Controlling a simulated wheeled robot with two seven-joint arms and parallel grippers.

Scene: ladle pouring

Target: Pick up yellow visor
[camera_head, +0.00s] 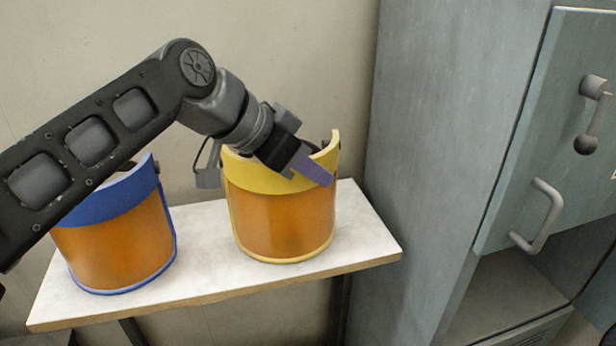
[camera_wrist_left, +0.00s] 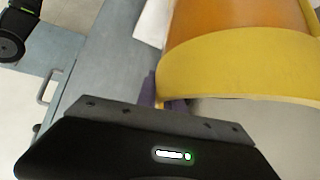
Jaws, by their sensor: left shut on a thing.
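The yellow visor (camera_head: 284,218) has a yellow brow band and an orange shield. It stands upright on the right part of a white shelf (camera_head: 200,285). My left gripper (camera_head: 314,170) reaches it from above left and is shut on the upper edge of its yellow band. In the left wrist view the yellow band (camera_wrist_left: 235,62) fills the upper right, and the purple fingertips (camera_wrist_left: 163,100) are at its edge, partly hidden by the gripper body. My right gripper does not show in these views.
A blue visor (camera_head: 118,238) with an orange shield stands on the left part of the shelf, partly behind my left arm. A grey metal cabinet (camera_head: 450,120) with handles stands close to the shelf's right end. The wall is close behind the shelf.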

